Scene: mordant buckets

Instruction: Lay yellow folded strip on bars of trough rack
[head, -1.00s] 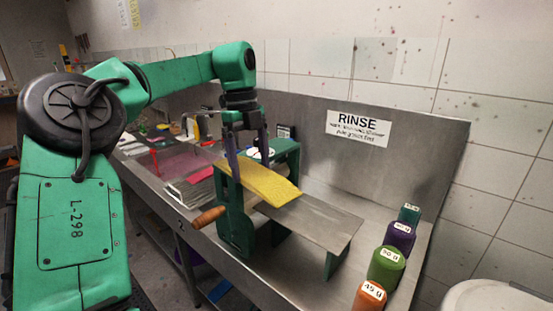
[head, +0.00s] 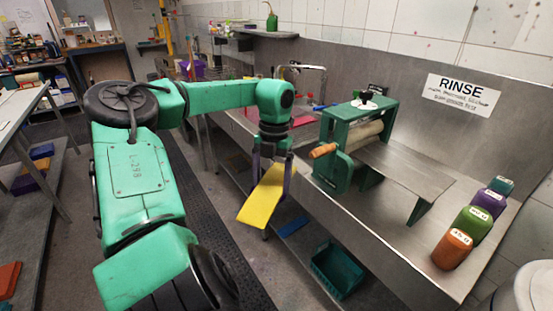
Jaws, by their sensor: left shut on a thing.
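The yellow folded strip (head: 262,200) hangs tilted in my left gripper (head: 270,166), clear of the bench and out over the floor in front of it. My left gripper is shut on the strip's upper end, with a finger on each side. The trough rack cannot be made out for certain in the head view. My right gripper is not in view.
A green wringer (head: 357,125) with a wooden handle and a metal plate (head: 405,169) stands on the steel bench. A green crate (head: 337,268) sits below. Grey shelves (head: 40,185) stand at left.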

